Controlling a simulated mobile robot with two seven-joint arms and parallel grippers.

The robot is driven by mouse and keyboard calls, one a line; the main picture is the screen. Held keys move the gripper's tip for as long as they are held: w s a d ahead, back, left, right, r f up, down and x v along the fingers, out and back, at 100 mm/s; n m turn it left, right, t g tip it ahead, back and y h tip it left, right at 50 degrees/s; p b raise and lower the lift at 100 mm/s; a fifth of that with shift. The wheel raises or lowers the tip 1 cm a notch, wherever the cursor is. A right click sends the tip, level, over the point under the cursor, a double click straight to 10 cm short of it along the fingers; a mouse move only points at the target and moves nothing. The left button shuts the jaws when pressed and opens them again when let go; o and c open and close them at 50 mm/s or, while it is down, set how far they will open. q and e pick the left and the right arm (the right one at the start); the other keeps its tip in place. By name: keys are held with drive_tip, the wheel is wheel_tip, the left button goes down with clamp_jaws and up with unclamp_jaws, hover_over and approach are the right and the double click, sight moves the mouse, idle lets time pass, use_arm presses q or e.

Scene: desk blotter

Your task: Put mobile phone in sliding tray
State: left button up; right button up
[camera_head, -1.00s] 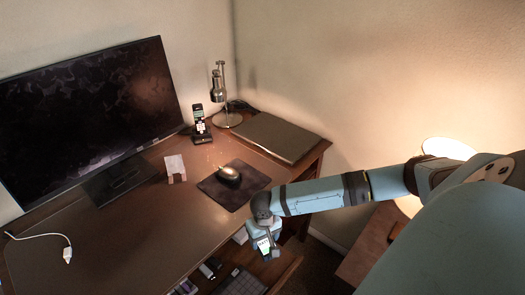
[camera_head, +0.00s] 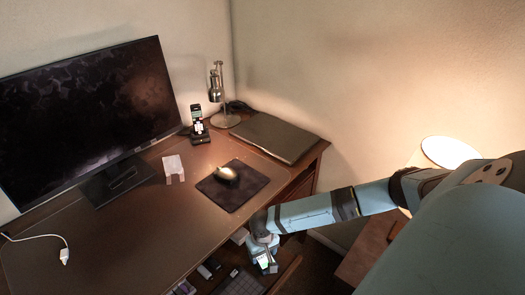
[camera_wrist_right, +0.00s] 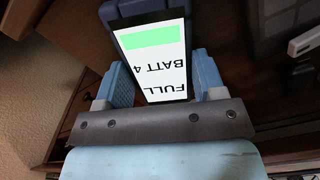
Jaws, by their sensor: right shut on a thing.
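The mobile phone (camera_wrist_right: 163,78) has a lit screen with a green bar and the text "FULL BATT 4". My right gripper (camera_wrist_right: 160,88) is shut on it, one blue finger on each side. In the head view the phone (camera_head: 264,261) is small, in my right gripper (camera_head: 266,258) at the desk's front right. The gripper is over or close to the sliding tray (camera_head: 216,281), which is pulled out below the desk's front edge. I cannot tell whether the phone touches the tray. My left gripper is not in view.
The tray holds a keyboard (camera_head: 240,283) and several small items. On the desk are a mouse (camera_head: 227,174) on a dark pad (camera_head: 243,192), a dark folder-like slab (camera_head: 275,136), a lamp (camera_head: 215,88), a phone in a dock (camera_head: 197,122), a clear holder (camera_head: 172,163) and a monitor (camera_head: 90,110).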

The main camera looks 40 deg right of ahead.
drive_tip(key=o, duration=1)
